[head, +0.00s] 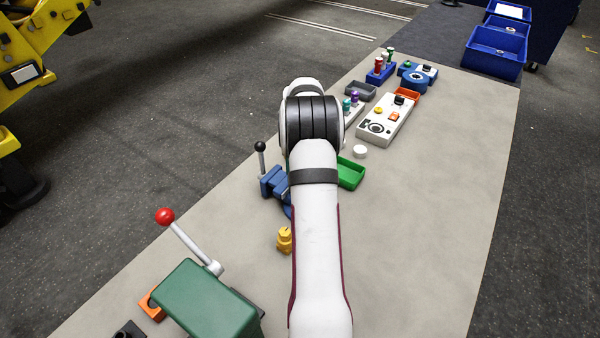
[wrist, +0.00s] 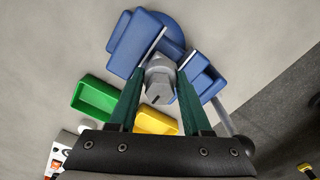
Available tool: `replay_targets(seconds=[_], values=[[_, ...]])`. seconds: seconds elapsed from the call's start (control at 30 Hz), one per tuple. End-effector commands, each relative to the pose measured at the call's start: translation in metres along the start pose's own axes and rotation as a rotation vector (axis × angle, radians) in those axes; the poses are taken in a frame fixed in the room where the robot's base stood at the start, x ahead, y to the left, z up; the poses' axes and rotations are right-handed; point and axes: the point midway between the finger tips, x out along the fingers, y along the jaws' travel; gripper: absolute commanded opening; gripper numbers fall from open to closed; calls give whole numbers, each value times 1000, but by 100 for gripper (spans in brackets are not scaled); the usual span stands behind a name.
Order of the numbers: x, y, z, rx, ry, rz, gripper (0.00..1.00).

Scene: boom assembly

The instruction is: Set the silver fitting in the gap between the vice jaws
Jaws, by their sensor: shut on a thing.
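The silver fitting (wrist: 160,80) shows in the wrist view as a grey hexagonal piece with a dark slot. My gripper (wrist: 158,88) has green fingers shut on it from both sides. The blue vice (wrist: 130,45) lies just beyond the fingertips, its pale-faced jaws spread to either side of a gap. The fitting is at the mouth of this gap in the picture; I cannot tell its height or whether it touches a jaw. In the head view the vice (head: 274,184) is partly behind my arm, and my gripper and the fitting are hidden.
A green tray (head: 350,173) and a white disc (head: 360,151) lie near the vice. A yellow tray (wrist: 155,121) shows under my fingers. A yellow part (head: 284,240) and a green machine with a red-knobbed lever (head: 205,305) stand nearer. The right of the bench is clear.

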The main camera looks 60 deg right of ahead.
Motion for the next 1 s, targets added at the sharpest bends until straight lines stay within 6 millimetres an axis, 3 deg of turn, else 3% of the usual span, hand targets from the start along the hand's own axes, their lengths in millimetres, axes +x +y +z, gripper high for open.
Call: replay_targets(seconds=[0.63, 0.67, 0.83, 1.0], values=[[16, 0, 0, -1, 2, 0, 0], [16, 0, 0, -1, 2, 0, 52], [16, 0, 0, -1, 1, 0, 83], [16, 0, 0, -1, 1, 0, 84]])
